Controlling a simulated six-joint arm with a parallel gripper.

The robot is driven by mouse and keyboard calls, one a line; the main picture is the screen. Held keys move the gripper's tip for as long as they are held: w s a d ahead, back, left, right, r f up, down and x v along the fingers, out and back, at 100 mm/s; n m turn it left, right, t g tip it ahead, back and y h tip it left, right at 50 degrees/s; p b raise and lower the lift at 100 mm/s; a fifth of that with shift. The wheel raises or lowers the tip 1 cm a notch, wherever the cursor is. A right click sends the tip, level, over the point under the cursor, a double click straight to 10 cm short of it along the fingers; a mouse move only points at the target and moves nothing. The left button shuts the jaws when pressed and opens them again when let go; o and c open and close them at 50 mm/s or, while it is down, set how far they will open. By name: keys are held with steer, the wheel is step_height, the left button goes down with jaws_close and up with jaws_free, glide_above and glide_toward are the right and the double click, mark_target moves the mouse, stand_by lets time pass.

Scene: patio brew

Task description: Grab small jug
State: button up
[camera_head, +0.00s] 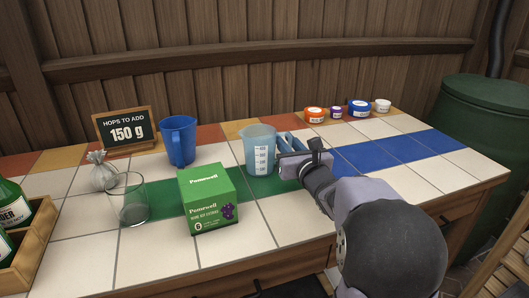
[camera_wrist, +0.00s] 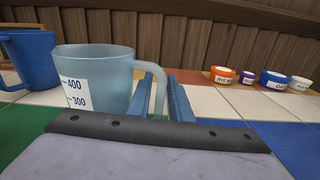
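A translucent pale-blue measuring jug (camera_head: 259,150) with a white scale stands upright on the tiled table. It also shows in the wrist view (camera_wrist: 105,75), with its handle (camera_wrist: 161,88) towards me. My gripper (camera_head: 287,143) is at the jug's right side, at handle height. Its two blue fingers, also in the wrist view (camera_wrist: 160,98), are apart, with the handle between them. I see a gap beside the right finger; contact with the left one is unclear. An opaque blue jug (camera_head: 178,141) stands further left; part of it shows in the wrist view (camera_wrist: 28,58).
A green box (camera_head: 208,199) stands in front and left of the measuring jug, with an empty glass (camera_head: 130,201) beside it. Several small tubs (camera_head: 360,108) line the back right. A sign (camera_head: 126,131) and a wooden crate (camera_head: 32,237) are at left. The right tiles are clear.

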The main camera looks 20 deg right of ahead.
steer(key=shift+w, duration=0.5)
jaws_close()
steer(key=shift+r, duration=0.25)
step_height(320, 180, up, 17)
steer(key=p, duration=0.6)
steer(key=shift+r, duration=0.15)
stand_by(0.6)
steer(key=shift+r, duration=0.15)
